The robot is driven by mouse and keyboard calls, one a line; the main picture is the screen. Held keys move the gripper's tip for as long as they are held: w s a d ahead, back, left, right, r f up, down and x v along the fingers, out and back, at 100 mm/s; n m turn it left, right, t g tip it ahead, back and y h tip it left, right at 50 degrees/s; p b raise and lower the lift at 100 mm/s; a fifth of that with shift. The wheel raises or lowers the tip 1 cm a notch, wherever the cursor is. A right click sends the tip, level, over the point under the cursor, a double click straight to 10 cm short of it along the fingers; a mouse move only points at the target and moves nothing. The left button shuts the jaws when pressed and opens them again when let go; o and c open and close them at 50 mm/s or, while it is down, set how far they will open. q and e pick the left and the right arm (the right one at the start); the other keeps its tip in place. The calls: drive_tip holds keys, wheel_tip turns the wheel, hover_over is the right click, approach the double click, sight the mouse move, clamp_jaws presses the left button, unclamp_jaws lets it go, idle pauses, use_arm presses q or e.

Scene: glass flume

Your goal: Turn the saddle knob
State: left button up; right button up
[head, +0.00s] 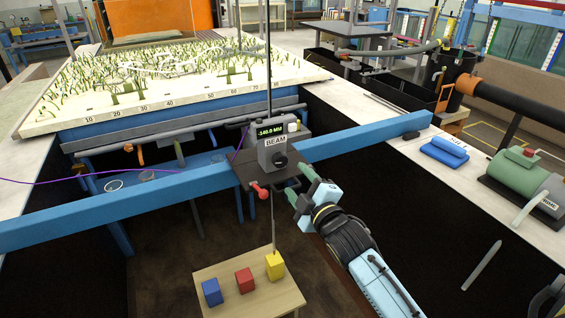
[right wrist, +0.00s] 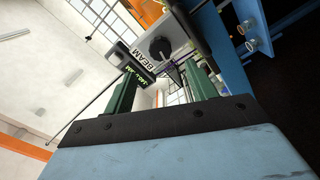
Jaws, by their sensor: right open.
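A grey instrument box (head: 272,146) labelled BEAM, with a green readout, stands on a dark saddle plate (head: 250,174) across the blue beam. A round black knob (head: 281,160) is on its front face. It also shows in the right wrist view (right wrist: 161,47), beyond the fingers. A red ball-ended handle (head: 261,191) sticks out at the plate's front edge; I cannot tell which of the two is the saddle knob. My right gripper (head: 303,187) is open and empty, just right of and in front of the box, apart from the black knob. My left gripper is out of view.
The blue beam (head: 370,140) spans the dark flume gap. A thin rod (head: 273,225) hangs below the saddle to a small table (head: 250,292) with blue, red and yellow blocks. A planted white bed (head: 180,80) lies behind left. A green pump (head: 515,170) stands on the right ledge.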

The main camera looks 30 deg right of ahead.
sight(282, 162)
drive_tip(key=w, duration=0.9)
drive_tip(key=shift+d, duration=0.2)
drive_tip(key=shift+c, duration=0.4)
drive_tip(key=c, duration=0.9)
drive_tip(key=shift+m+p, duration=0.3)
drive_tip(key=shift+r+m+p, duration=0.1)
drive_tip(key=shift+m+p, duration=0.55)
drive_tip(key=shift+m, duration=0.35)
drive_tip(key=m+p, duration=0.2)
drive_tip(key=m, duration=0.1)
drive_tip(key=m+p, duration=0.1)
drive_tip(key=m, duration=0.3)
drive_tip(key=shift+m+p, duration=0.8)
drive_tip(key=shift+m, duration=0.9)
